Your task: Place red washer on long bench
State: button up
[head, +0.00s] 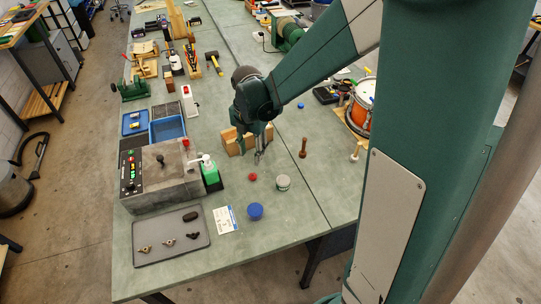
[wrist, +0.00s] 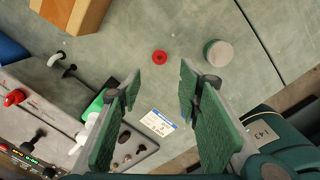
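The red washer (head: 252,177) lies flat on the green-grey long bench (head: 290,215), near its front part. It also shows in the wrist view (wrist: 159,57), a small red ring with a dark centre and clear bench around it. My gripper (head: 260,157) hangs above the bench, a little behind the washer in the head view. In the wrist view my gripper (wrist: 158,88) has its two green-padded fingers wide apart with nothing between them. The washer is beyond the fingertips, not touched.
A round tin (head: 283,183) and a blue lid-like object (head: 255,211) stand near the washer. A wooden block (head: 232,142) is behind my gripper. A grey control box (head: 160,175) and a grey tray (head: 170,240) are at left. A wooden pestle-like piece (head: 303,148) stands right.

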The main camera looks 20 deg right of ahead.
jog(key=s+d+r+m+t, duration=0.2)
jog(key=s+r+m+t, duration=0.1)
jog(key=s+r+m, duration=0.5)
jog(key=s+d+r+m+t, duration=0.2)
jog(key=s+r+m+t, duration=0.2)
jog(key=s+r+m, duration=0.5)
jog(key=shift+s+d+r+m, duration=0.15)
jog(key=shift+s+r+m, duration=0.15)
jog(key=shift+s+m, duration=3.35)
jog(key=shift+w+f+m, duration=0.1)
jog(key=shift+w+m, duration=1.05)
